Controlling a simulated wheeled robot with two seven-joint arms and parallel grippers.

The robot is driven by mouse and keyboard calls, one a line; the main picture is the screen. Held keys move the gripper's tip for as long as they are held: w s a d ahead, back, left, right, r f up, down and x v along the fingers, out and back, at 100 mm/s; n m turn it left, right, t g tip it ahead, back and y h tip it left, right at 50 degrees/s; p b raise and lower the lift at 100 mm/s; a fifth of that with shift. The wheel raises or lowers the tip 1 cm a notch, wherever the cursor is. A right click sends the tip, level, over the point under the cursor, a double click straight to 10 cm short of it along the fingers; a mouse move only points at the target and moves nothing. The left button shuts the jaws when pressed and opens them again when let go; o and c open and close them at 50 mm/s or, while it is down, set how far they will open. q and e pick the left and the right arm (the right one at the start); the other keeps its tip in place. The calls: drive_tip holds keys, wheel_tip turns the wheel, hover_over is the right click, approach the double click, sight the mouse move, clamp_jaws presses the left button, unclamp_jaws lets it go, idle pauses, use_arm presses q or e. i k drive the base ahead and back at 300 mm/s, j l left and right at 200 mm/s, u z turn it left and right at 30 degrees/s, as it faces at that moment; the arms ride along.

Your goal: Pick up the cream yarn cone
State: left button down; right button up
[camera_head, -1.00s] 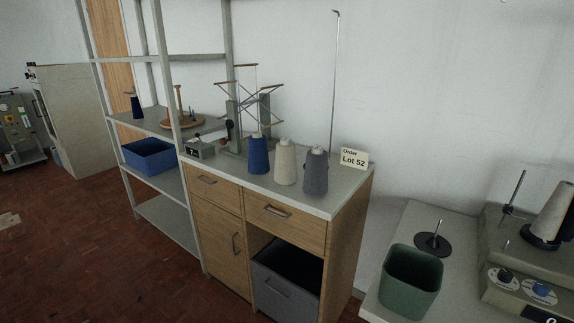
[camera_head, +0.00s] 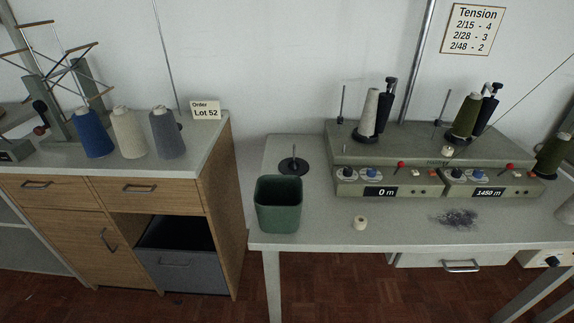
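The cream yarn cone (camera_head: 128,133) stands upright on the grey top of the wooden cabinet (camera_head: 205,150) at the left. A blue cone (camera_head: 92,134) stands just left of it and a grey cone (camera_head: 167,134) just right of it. Neither of my grippers shows in the head view.
An "Order Lot 52" card (camera_head: 206,110) stands on the cabinet's right side. A yarn swift (camera_head: 62,85) stands at the left. Right of the cabinet, a table (camera_head: 320,228) bears a green bin (camera_head: 279,204), an empty cone stand (camera_head: 293,165) and a winding machine (camera_head: 425,150).

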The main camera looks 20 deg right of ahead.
sight(132, 141)
drive_tip(key=i+j+z, duration=0.35)
drive_tip(key=j, duration=0.3)
drive_tip(key=i+j+z, duration=0.2)
drive_tip(key=j, duration=0.15)
drive_tip(key=i+j+z, duration=0.15)
drive_tip(key=j, duration=0.25)
drive_tip(key=i+j+z, duration=0.2)
drive_tip(key=j, duration=0.2)
drive_tip(key=j+z, duration=0.15)
drive_tip(key=j, duration=0.25)
